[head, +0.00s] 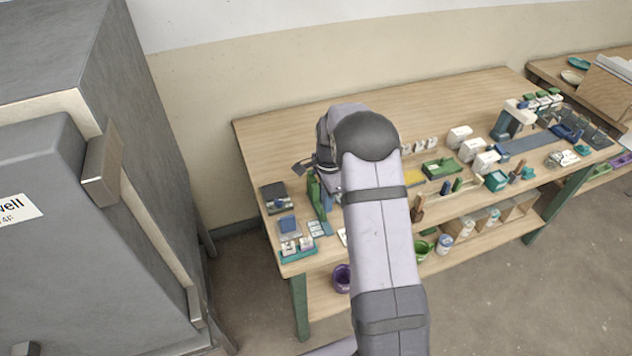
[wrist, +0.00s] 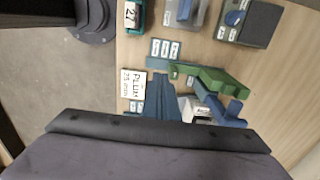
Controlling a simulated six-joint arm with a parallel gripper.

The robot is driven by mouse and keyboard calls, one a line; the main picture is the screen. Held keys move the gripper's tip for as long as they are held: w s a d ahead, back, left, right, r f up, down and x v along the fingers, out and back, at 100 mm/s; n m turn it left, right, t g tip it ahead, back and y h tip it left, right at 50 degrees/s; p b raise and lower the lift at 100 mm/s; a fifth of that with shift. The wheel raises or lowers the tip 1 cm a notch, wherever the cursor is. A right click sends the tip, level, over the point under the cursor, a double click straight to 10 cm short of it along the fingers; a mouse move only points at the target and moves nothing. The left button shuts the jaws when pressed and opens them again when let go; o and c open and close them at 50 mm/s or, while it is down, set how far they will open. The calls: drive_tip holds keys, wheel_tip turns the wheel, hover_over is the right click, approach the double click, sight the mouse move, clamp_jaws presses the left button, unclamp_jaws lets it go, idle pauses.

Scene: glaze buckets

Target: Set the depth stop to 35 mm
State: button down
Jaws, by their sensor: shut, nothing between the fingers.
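A green upright with blue parts (head: 315,192), which looks like the depth-stop fixture, stands near the left end of the bench. In the wrist view, its green bracket (wrist: 207,78) lies beside a blue sliding-looking part (wrist: 222,108) and a blue plate (wrist: 157,101). A white card (wrist: 132,88) beside it reads "PLUM" and what looks like "35 mm". The stop's present setting is not legible. My gripper (head: 303,167) is shut and empty, above and behind the fixture in the head view, mostly hidden by my arm. Its fingertips do not show clearly in the wrist view.
A blue label plate (wrist: 165,48), a dark box with a blue knob (wrist: 238,18) and a teal holder with a number card (wrist: 131,15) stand close by. A grey cabinet (head: 150,140) is left of the bench. Many small items crowd the bench's right side.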

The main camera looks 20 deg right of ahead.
drive_tip(key=r+p, duration=0.2)
drive_tip(key=r, duration=0.1)
drive_tip(key=shift+s+r, duration=0.2)
drive_tip(key=shift+r, duration=0.1)
idle(0.4)
